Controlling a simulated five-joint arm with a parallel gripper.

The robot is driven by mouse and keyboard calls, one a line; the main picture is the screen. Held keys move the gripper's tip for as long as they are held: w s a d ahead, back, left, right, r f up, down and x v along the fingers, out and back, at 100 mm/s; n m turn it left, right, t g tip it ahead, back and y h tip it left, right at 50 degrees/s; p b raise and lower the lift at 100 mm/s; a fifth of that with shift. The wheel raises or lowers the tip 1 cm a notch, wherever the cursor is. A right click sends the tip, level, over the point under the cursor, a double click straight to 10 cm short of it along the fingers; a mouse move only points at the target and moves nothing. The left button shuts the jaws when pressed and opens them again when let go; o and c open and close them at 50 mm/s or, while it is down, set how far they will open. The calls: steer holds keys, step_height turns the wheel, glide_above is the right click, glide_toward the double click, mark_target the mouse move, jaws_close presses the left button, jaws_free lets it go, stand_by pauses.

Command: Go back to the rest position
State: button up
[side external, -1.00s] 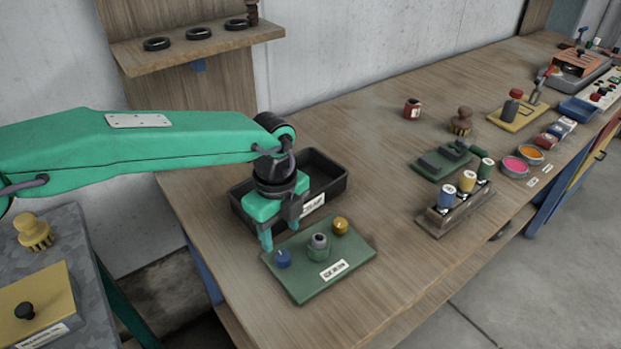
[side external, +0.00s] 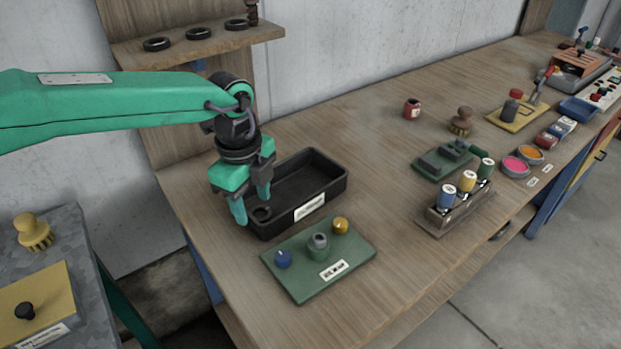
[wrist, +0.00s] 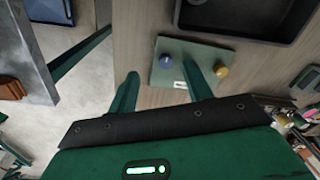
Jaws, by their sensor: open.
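My gripper (side external: 252,205) is open, its fingers pointing down over the left end of the black tray (side external: 328,192) in the side view. The green board (side external: 308,285) lies in front of the tray and bears a blue knob (side external: 283,259), a grey-topped green piece (side external: 319,247) and a gold knob (side external: 341,225). In the wrist view my gripper (wrist: 168,80) has its fingers wide apart, with nothing seen between them but the board (wrist: 178,78) and bench beyond.
A wooden shelf (side external: 190,45) with several black rings is on the wall behind. A rack of spools (side external: 457,208) and a green block holder (side external: 446,160) stand to the right. A metal side table (side external: 70,240) is at left. The bench middle is clear.

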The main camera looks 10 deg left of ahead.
steer(key=s+a+r+n+t, duration=0.1)
steer(key=s+a+r+n, duration=0.25)
steer(key=a, duration=0.35)
steer(key=s+a+r+n+t, duration=0.1)
steer(key=s+a+r+n, duration=0.1)
steer(key=a+r+n, duration=0.45)
steer(key=s+a+r+n+t, duration=0.1)
steer(key=s+a+r, duration=0.15)
steer(key=a, duration=0.55)
steer(key=s+a+f+n+t, duration=0.2)
steer(key=s+a+n, duration=0.9)
steer(key=s+a, duration=0.2)
steer(key=shift+s+f, duration=0.4)
steer(key=shift+s, duration=0.8)
